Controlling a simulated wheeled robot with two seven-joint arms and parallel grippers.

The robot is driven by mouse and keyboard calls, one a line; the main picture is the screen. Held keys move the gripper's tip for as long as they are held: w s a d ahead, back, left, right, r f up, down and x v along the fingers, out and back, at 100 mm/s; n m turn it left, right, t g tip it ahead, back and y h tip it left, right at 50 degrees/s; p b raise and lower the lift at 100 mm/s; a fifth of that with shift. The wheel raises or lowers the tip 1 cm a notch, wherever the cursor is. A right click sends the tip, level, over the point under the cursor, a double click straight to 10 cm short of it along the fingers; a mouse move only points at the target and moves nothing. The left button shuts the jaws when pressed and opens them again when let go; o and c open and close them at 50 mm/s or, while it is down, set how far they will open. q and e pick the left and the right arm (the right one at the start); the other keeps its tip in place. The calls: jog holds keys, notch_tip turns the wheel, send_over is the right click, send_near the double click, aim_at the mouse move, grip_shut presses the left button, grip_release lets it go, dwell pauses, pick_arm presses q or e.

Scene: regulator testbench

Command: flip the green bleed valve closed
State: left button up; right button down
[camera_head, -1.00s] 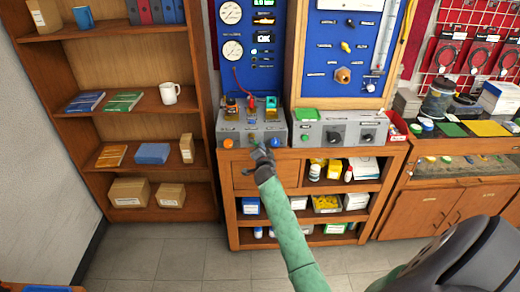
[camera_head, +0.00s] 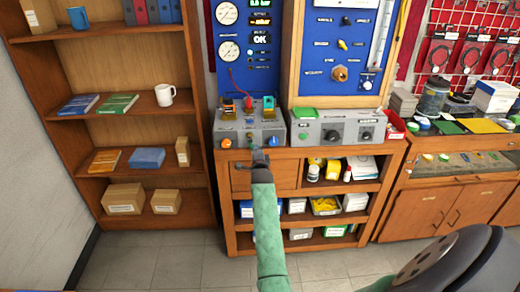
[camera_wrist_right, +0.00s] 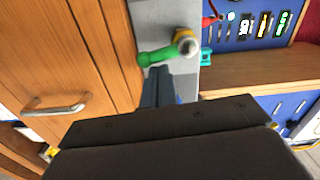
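The green bleed valve (camera_wrist_right: 158,55) shows in the right wrist view as a green lever on a brass fitting, on the front of a grey bench unit (camera_head: 228,128). The lever points left from its pivot in that view. In the head view it is small and mostly hidden around my right gripper (camera_head: 258,157). The right gripper is in front of the unit, just below its front edge. In the wrist view its fingers (camera_wrist_right: 158,88) are together, with nothing seen between them, and their tips are close to the lever. I cannot tell whether they touch. My left gripper is not in view.
An orange knob (camera_head: 226,143) and a blue knob (camera_head: 270,141) flank the valve area. A blue gauge panel (camera_head: 232,80) stands behind. A second grey unit (camera_head: 310,130) stands to the right. A wooden drawer front with a handle (camera_wrist_right: 55,108) is below.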

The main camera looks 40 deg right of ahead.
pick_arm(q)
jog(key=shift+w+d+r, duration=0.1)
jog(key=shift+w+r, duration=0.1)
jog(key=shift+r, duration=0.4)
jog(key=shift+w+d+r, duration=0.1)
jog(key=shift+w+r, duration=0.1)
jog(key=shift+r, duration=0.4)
pick_arm(e)
jog(key=shift+w+a+f+m, duration=0.15)
jog(key=shift+w+a+m, duration=0.1)
jog(key=shift+m, duration=0.55)
jog(key=shift+s+d, duration=0.1)
